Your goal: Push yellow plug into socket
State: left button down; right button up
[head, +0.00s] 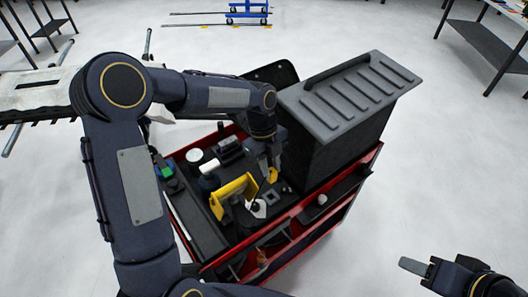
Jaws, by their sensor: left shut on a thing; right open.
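My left gripper (270,167) points down over the cart top and is shut on a small yellow plug (272,176). The plug is just above or at the cart's dark surface; I cannot tell whether it touches anything. A small grey square piece with a dark centre (271,198), perhaps the socket, lies just below the plug in the picture. My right gripper (414,267) is at the lower right, away from the cart, open and empty.
The red cart (346,205) carries a tall black case (340,105) right behind the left gripper. White rolls (195,156), dark tools and a white-tipped item (257,208) crowd the left part. Open floor lies right of the cart; a table (485,42) stands far right.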

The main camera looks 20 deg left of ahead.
aim_at(270, 181)
pick_arm(q)
jog(key=shift+s+d+f+b, duration=0.1)
jog(key=shift+f+b, duration=0.2)
jog(key=shift+f, duration=0.05)
jog(key=shift+f+b, duration=0.6)
jog(key=shift+f, duration=0.25)
jog(key=shift+f+b, duration=1.65)
jog(key=shift+f, duration=0.6)
jog(key=shift+f+b, duration=0.75)
jog(key=shift+f, duration=0.25)
jog(key=c, duration=1.1)
grip_release()
jog(key=shift+c, duration=0.2)
jog(key=v, duration=0.8)
jog(key=shift+b, duration=0.3)
